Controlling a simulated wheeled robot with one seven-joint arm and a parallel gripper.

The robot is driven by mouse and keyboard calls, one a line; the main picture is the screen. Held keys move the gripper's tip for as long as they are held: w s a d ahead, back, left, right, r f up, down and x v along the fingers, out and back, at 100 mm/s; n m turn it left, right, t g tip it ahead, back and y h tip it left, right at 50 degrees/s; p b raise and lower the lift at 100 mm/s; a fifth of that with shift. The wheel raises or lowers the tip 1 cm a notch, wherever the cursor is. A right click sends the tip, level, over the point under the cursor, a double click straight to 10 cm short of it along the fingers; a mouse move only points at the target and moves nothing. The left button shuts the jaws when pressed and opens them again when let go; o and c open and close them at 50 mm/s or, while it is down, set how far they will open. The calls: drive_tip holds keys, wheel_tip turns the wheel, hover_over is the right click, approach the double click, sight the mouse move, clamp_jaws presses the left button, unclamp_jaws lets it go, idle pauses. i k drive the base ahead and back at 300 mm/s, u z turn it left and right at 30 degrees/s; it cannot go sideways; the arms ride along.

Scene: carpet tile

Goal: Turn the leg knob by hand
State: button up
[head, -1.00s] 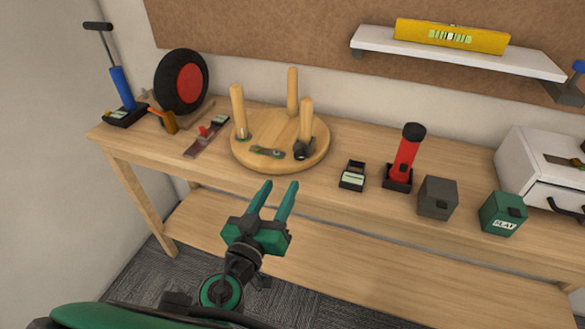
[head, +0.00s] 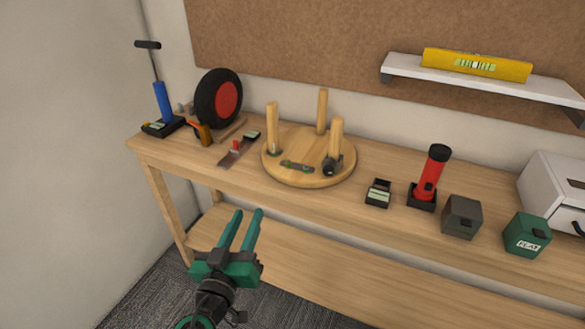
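An upturned round wooden stool (head: 285,174) lies on the workbench with three legs pointing up. A dark knob (head: 329,167) sits at the foot of its right front leg (head: 336,138). The left leg (head: 273,126) has a small metal collar at its base, and the back leg (head: 321,110) stands behind. My gripper (head: 242,213) is open and empty, in front of the bench and lower in the picture than the stool. It is apart from the knob.
On the workbench (head: 390,157) stand a blue pump (head: 163,101), a wheel (head: 220,98), a small dark tray (head: 378,193), a red flashlight (head: 430,175), a grey box (head: 462,216) and a green box (head: 526,235). A shelf (head: 400,68) holds a yellow level (head: 477,64).

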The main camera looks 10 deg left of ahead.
sight(328, 170)
drive_tip(key=u, duration=1.05)
drive_tip(key=k, duration=0.45)
drive_tip(key=u, duration=0.05)
